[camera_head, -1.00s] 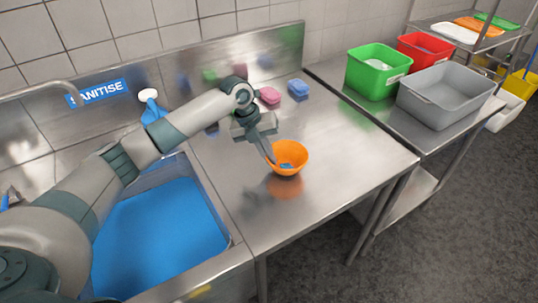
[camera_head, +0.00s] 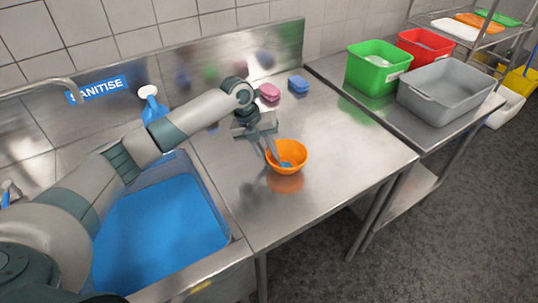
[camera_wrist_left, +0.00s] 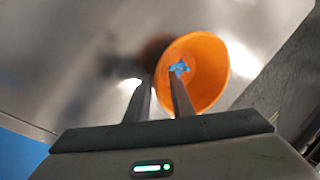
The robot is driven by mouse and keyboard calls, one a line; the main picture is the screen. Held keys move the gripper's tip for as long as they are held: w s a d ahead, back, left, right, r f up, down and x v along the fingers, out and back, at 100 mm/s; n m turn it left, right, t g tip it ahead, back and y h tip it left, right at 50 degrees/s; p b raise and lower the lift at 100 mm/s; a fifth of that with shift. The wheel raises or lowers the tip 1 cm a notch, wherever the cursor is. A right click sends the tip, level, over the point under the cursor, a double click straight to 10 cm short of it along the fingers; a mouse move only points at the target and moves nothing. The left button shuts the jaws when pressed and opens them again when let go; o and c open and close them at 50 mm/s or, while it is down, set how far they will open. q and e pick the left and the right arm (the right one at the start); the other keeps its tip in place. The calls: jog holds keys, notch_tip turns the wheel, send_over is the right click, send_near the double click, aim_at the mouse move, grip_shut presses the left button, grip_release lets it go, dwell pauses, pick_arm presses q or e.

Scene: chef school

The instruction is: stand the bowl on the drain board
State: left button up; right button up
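The orange bowl (camera_head: 290,158) stands upright on the steel drain board (camera_head: 330,145) right of the sink, its orange reflection just below it. Something small and blue shows inside the bowl, also in the left wrist view (camera_wrist_left: 180,68). My left gripper (camera_head: 275,155) reaches down at the bowl's left side. In the left wrist view, its fingers (camera_wrist_left: 160,84) are apart, one over the bowl's inside and one outside the near wall (camera_wrist_left: 210,85). The gripper looks open around the wall. Contact is hard to tell. My right gripper is not in view.
The sink (camera_head: 165,225) with blue liquid lies left. Green (camera_head: 375,70), red (camera_head: 424,48) and grey (camera_head: 445,95) tubs are on the right table. The board's front right is clear.

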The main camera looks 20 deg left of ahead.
pick_arm(q)
jog(key=shift+a+r+b, duration=0.2)
jog(key=shift+r+b, duration=0.1)
jog(key=shift+r, duration=0.3)
jog(key=b+v, duration=0.2)
jog(key=v, duration=0.9)
jog(key=shift+b, duration=0.4)
